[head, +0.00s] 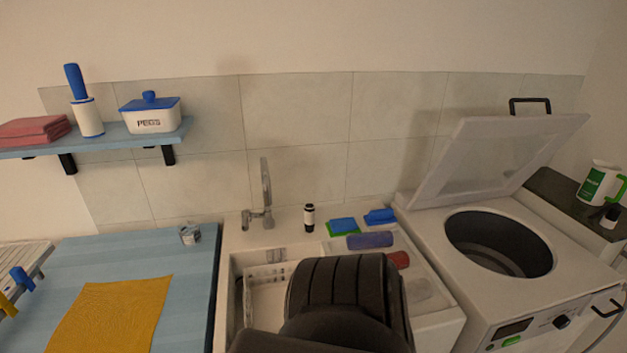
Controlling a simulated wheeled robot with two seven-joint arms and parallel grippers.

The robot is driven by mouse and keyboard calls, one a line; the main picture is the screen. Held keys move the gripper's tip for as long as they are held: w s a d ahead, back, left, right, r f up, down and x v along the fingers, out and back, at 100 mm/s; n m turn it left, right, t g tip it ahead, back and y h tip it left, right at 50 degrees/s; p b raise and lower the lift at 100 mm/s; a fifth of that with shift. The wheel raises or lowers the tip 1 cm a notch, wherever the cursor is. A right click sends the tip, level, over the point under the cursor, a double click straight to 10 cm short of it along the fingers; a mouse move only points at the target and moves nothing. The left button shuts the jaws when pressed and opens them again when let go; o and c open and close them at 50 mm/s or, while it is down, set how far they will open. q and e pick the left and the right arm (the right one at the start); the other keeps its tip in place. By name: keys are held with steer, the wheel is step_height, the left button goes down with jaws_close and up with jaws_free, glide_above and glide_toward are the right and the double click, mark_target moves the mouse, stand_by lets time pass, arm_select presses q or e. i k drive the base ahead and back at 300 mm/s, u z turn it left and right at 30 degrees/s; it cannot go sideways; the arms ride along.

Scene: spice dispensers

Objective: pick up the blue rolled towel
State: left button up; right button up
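The blue rolled towel (370,240) lies on the white counter to the right of the sink, in the head view. It is a purplish-blue roll lying on its side. A red roll (399,259) lies just in front and to the right of it, partly hidden by a large dark ribbed part of my own arm. That arm part rises from the bottom centre and covers much of the sink and counter. Neither gripper's fingers can be seen.
Blue and green sponges (342,226) and a blue item (380,216) lie behind the towel. A dark bottle (309,218) stands near the faucet (265,195). The open top-loading washer (430,222) stands to the right. A yellow cloth (110,315) lies on the blue table.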

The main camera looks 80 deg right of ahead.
mark_target(357, 241)
steer(key=z, duration=0.05)
steer(key=i, duration=0.35)
steer(key=z, duration=2.65)
